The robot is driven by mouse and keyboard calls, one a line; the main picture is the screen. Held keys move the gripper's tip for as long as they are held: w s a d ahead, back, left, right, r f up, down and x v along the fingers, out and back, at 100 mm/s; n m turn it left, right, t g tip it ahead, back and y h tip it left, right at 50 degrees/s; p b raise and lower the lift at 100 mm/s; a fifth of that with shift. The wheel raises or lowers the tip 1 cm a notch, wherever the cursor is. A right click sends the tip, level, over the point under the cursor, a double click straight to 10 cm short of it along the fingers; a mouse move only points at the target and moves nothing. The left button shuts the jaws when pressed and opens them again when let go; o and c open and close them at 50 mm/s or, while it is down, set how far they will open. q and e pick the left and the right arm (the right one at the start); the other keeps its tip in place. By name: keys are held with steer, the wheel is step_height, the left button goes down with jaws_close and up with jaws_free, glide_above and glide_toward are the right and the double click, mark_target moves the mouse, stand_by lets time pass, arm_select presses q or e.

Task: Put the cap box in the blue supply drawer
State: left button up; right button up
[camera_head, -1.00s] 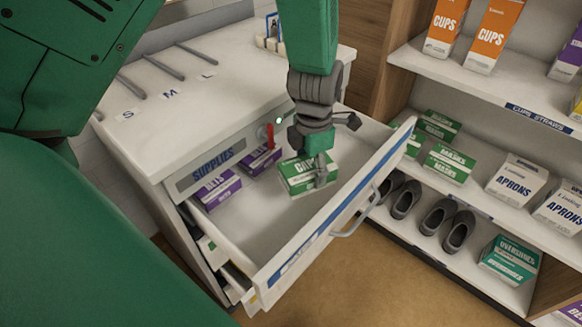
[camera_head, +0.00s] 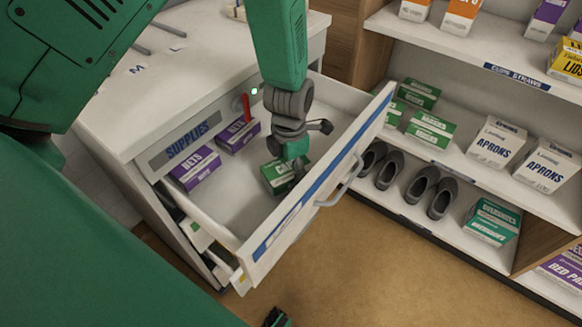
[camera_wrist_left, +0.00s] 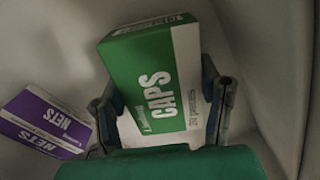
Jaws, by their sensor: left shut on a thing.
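The green and white caps box (camera_head: 277,180) is inside the open blue-labelled supply drawer (camera_head: 222,212). My left gripper (camera_head: 290,174) reaches down into the drawer and is shut on the box. In the left wrist view its fingers hold the two sides of the caps box (camera_wrist_left: 150,75), whose CAPS label faces the camera. Whether the box touches the drawer floor cannot be told. A small dark and green part at the bottom edge of the head view may be my right gripper (camera_head: 276,318); its jaws cannot be made out.
Two purple nets boxes (camera_head: 195,168) (camera_head: 238,135) lie along the drawer's back side; one shows in the wrist view (camera_wrist_left: 45,122). The drawer front with its handle (camera_head: 340,185) stands out over clear floor. A shelf unit (camera_head: 475,105) with boxes and shoes is at the right.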

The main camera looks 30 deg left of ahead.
mark_target(289, 165)
arm_select(q)
steer(key=shift+f, duration=0.1)
steer(key=o, duration=1.3)
steer(key=shift+a, duration=0.2)
step_height(289, 165, up, 12)
steer(key=p, duration=0.3)
